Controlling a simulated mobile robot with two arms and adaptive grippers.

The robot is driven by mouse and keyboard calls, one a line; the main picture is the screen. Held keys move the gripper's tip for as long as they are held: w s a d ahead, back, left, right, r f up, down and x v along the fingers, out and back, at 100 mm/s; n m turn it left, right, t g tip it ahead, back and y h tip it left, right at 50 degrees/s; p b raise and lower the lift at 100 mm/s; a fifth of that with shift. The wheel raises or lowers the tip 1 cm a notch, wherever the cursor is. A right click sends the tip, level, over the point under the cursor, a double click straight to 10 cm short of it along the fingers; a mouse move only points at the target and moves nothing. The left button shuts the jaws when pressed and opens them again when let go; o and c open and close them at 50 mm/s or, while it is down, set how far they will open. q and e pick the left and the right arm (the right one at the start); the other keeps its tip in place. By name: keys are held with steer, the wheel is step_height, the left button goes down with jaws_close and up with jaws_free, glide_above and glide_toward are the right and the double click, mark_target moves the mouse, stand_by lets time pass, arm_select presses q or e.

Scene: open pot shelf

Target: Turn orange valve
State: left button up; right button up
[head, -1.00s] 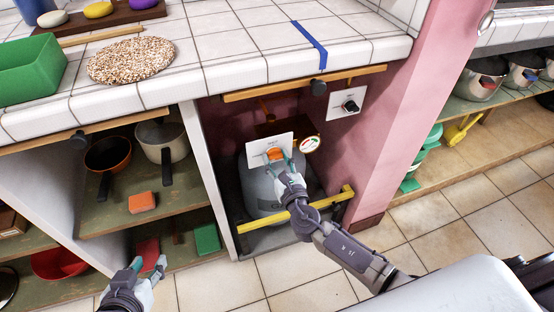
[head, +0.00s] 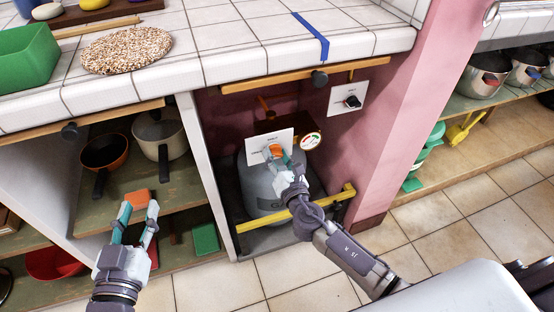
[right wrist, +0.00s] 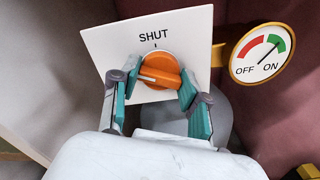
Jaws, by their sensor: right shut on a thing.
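The orange valve (head: 275,150) is a round knob with a raised bar, mounted on a white plate (head: 256,142) in the pink alcove. It also shows in the right wrist view (right wrist: 158,68). There the bar lies nearly crosswise, and the word SHUT with a short tick stands above the knob. My right gripper (right wrist: 157,90) has one teal-padded finger on each side of the knob and is shut on it. My left gripper (head: 139,208) is open and empty in front of the left shelves, its fingers pointing up.
A gauge (right wrist: 262,54) beside the plate has its needle toward the green ON side. A grey gas cylinder (head: 262,185) stands behind a yellow bar (head: 290,212). A black knob (head: 352,102) is on the right wall. The counter edge overhangs the alcove.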

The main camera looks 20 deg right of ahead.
steer(key=m+b, duration=0.2)
steer(key=m, duration=0.5)
steer(key=shift+m, duration=0.3)
steer(key=shift+m+b, duration=0.3)
steer(key=shift+m, duration=0.9)
arm_select(q)
steer(key=s+r+t+h, duration=0.2)
steer(key=s+r+t, duration=0.1)
steer(key=r+t, duration=0.5)
steer(key=shift+s+d+r+h, duration=0.2)
steer(key=shift+d+r+h, duration=0.15)
steer(key=shift+r, duration=1.3)
arm_select(e)
steer(key=shift+m, duration=1.4)
steer(key=o, duration=1.1)
steer(key=shift+o, duration=0.2)
